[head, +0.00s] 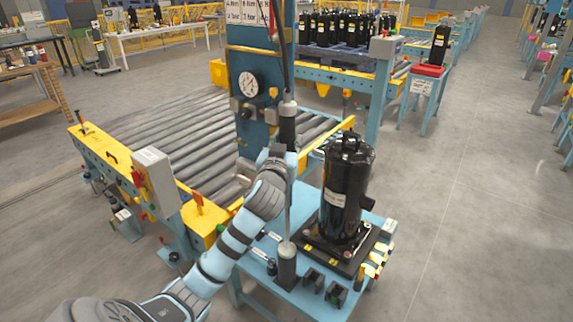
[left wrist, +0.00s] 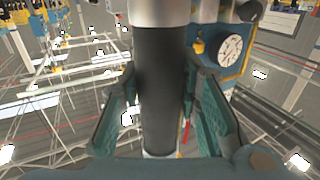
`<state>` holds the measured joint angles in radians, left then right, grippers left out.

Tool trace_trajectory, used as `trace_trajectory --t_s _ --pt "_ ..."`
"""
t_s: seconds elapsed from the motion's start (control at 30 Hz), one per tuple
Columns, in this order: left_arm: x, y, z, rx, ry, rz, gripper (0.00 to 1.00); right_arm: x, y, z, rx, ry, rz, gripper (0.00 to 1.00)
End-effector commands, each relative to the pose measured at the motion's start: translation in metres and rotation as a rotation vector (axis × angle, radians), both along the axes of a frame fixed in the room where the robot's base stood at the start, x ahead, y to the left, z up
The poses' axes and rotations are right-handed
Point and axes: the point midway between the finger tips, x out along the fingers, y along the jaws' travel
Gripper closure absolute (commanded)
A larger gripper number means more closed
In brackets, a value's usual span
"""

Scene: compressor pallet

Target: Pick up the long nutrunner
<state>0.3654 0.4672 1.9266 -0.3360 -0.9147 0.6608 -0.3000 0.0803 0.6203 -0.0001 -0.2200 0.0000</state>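The long nutrunner (head: 289,205) stands upright, with a dark grip on top and a thin grey shaft below. My left gripper (head: 279,155) is at the lower part of the dark grip. In the left wrist view, its teal fingers (left wrist: 161,95) flank the dark grip (left wrist: 160,75). My right gripper is not in view.
A black compressor (head: 346,190) stands on a dark base just right of the nutrunner. A blue post with a gauge (head: 248,84) rises close behind-left. A roller conveyor (head: 165,135) lies to the left. Small black blocks (head: 313,279) sit at the table's front.

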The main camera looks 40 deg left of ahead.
Motion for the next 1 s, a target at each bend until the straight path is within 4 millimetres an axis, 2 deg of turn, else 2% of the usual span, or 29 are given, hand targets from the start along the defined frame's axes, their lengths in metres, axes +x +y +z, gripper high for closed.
trace_trajectory --t_s 0.03,0.13,0.17,0.67,0.87,1.0 --pt "0.000 0.000 0.000 0.000 0.000 0.000 0.83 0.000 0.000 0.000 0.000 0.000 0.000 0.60" --pt "0.000 0.000 0.000 0.000 0.000 0.000 0.99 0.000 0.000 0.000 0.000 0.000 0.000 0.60" --pt "0.000 0.000 0.000 0.000 0.000 0.000 1.00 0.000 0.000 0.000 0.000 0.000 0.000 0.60" --pt "0.000 0.000 0.006 0.003 -0.006 -0.001 1.00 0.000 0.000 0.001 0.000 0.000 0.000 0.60" --pt "0.000 0.000 0.029 0.004 -0.009 -0.001 1.00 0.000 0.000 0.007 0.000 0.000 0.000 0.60" --pt "0.000 -0.001 0.058 0.004 -0.012 -0.002 1.00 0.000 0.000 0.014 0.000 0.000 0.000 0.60"
